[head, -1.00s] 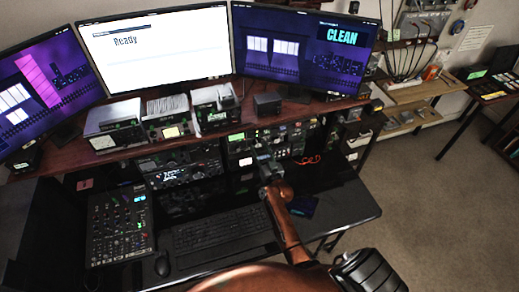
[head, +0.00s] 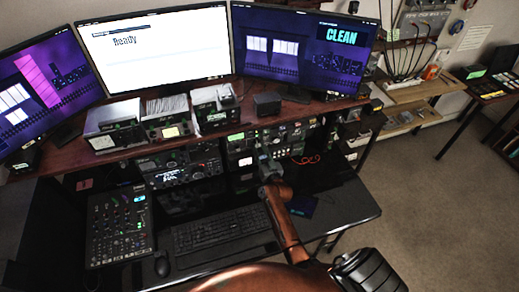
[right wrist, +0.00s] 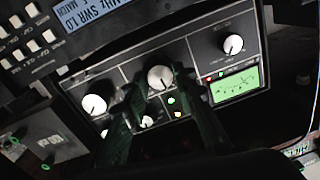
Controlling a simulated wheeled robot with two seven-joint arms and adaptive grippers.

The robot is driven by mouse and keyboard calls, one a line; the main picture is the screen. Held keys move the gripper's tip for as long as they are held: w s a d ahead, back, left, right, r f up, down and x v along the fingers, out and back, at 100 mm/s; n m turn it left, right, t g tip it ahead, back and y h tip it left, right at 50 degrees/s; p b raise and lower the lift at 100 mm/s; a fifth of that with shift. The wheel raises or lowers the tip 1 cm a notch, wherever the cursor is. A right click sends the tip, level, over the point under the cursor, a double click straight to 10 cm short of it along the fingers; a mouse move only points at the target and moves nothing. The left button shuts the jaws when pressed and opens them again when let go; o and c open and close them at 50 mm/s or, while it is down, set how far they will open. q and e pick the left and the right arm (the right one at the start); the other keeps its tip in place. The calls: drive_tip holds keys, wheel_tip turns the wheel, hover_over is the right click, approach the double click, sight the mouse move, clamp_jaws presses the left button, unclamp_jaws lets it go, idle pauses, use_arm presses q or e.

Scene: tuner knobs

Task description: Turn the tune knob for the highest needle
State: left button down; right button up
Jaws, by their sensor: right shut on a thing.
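The tuner (right wrist: 130,75) is a grey panel with white-faced knobs; it shows tilted in the right wrist view. My right gripper (right wrist: 158,85) has its two dark green fingers on either side of the middle knob (right wrist: 160,77) and is shut on it. A lit green meter (right wrist: 236,84) sits to the right on the same panel; its needle is too small to read surely. In the head view my right gripper (head: 266,160) reaches the equipment under the shelf, and my arm hides part of it. My left gripper is not in view.
Another knob (right wrist: 94,104) is left of the held one, and one (right wrist: 233,44) is above the meter. Small lit lamps lie close to the fingers. In the head view a keyboard (head: 222,230) and a mixer (head: 120,228) lie on the desk below.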

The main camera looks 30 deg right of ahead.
drive_tip(key=shift+m, duration=2)
drive_tip(key=o, duration=1.2)
drive_tip(key=shift+c, duration=0.2)
drive_tip(key=s+a, duration=0.2)
drive_tip(key=s, duration=0.9)
drive_tip(key=shift+s+a, duration=0.15)
drive_tip(key=shift+s, duration=0.25)
drive_tip(key=shift+f, duration=0.1)
